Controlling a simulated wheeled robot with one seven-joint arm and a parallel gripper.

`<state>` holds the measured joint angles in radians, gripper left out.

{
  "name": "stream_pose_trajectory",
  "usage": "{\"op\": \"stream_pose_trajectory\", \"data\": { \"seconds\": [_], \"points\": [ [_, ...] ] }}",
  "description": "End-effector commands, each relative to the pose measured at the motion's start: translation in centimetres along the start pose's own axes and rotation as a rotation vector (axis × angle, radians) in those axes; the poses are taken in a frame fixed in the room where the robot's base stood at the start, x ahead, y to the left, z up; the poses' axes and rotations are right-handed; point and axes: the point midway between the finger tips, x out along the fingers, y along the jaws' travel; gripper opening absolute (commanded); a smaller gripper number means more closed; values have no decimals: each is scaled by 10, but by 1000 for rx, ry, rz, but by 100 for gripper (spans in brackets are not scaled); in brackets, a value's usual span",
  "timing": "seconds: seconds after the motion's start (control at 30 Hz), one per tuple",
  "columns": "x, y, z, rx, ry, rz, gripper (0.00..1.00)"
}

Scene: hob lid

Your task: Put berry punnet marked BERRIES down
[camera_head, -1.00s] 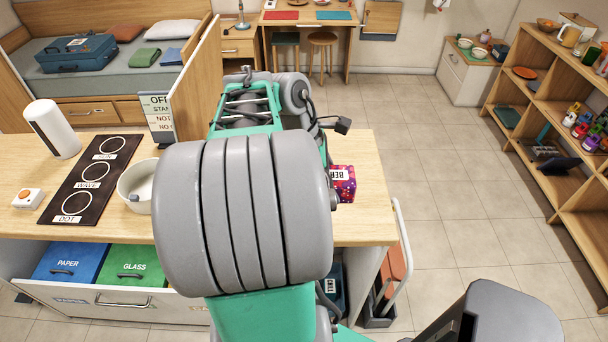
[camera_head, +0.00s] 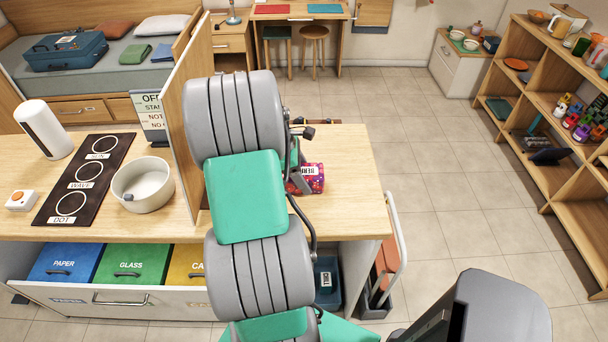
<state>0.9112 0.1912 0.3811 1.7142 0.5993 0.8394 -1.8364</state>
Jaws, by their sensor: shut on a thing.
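The berry punnet (camera_head: 316,184) is a red and purple box with a white label, partly readable as BERRIES. It shows at the right of my arm, over the right part of the wooden counter (camera_head: 350,215). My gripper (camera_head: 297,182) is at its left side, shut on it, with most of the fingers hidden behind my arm. The punnet's left part is hidden too. I cannot tell whether its underside touches the counter top.
A wooden partition (camera_head: 188,110) stands on the counter left of my arm. Beyond it are a white bowl (camera_head: 143,185), a dark panel with rings (camera_head: 86,180) and a white cylinder (camera_head: 43,130). The counter right of the punnet is clear. An open drawer holds coloured bins (camera_head: 131,265).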

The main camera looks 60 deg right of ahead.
Motion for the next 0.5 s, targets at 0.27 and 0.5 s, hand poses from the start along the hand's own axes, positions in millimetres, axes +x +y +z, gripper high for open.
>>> {"op": "stream_pose_trajectory", "data": {
  "seconds": [0.27,0.5],
  "points": [
    [2,0,-1,0,0,-1,78],
    [2,0,-1,0,0,0,87]
  ]
}}
